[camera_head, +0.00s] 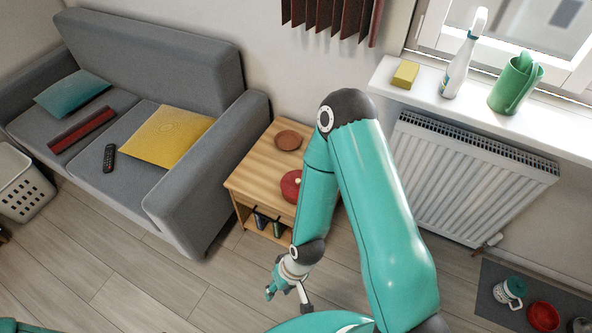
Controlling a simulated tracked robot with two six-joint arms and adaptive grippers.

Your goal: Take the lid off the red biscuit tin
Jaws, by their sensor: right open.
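A round red tin (291,187) stands on the wooden side table (250,182). My right arm's links cover its right side, and I cannot clearly make out its lid. My right gripper (287,297) is open and empty. In the picture it is below the tin, in front of the table and over the floor, apart from the tin. My left gripper is out of view.
A brown round dish (288,140) sits behind the tin on the table. Bottles (261,222) stand on its lower shelf. A grey sofa (182,195) is left, a radiator (470,180) right. Floor (150,270) in front is clear.

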